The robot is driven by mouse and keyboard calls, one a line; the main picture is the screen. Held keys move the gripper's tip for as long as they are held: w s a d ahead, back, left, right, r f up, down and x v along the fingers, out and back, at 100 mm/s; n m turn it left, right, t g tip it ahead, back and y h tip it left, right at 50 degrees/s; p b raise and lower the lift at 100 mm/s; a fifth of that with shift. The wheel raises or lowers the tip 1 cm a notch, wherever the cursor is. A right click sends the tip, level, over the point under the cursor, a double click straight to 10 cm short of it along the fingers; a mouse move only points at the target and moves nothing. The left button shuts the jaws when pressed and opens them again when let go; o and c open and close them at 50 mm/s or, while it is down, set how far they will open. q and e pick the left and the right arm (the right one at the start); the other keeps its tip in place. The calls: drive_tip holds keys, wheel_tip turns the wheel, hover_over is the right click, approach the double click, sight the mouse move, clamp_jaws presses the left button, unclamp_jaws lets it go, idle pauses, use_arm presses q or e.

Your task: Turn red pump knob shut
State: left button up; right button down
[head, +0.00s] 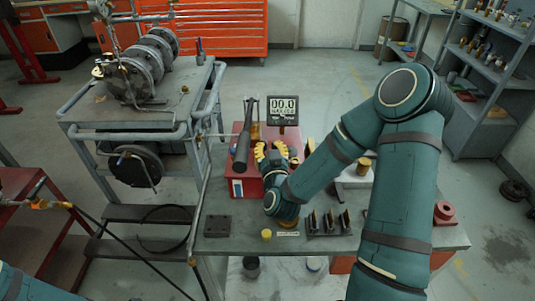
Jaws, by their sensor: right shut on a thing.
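The red pump (243,185) sits on the grey bench, with a long black lever (243,140) rising at its left. A digital gauge (283,111) reading 00.0 stands behind it. My right gripper (270,150), with yellow fingertips, is at the top of the red pump, just right of the lever. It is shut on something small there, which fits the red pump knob. The knob itself is hidden by the fingers and wrist. My left gripper is out of view; only a bit of my left arm shows at the lower left.
A valve assembly (138,75) rests on a grey cart at left. On the bench are a dark plate (217,226), a small yellow piece (266,235), a black rack (329,222) and a red ring-shaped part (445,212). Shelves (490,75) stand at right.

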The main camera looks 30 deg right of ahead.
drive_tip(key=shift+s+d+f+m+g+h+b, duration=0.1)
drive_tip(key=shift+m+g+h+b, duration=0.1)
drive_tip(key=shift+m+g+h, duration=1.05)
drive_tip(key=shift+s+d+m+g+h+b, duration=0.15)
drive_tip(key=shift+m+g+h, duration=0.65)
drive_tip(key=shift+h, duration=0.85)
drive_tip(key=shift+m, duration=0.25)
drive_tip(key=c, duration=0.5)
unclamp_jaws()
drive_tip(key=shift+c, duration=0.2)
drive_tip(key=v, duration=1.2)
drive_tip(key=shift+w, duration=0.1)
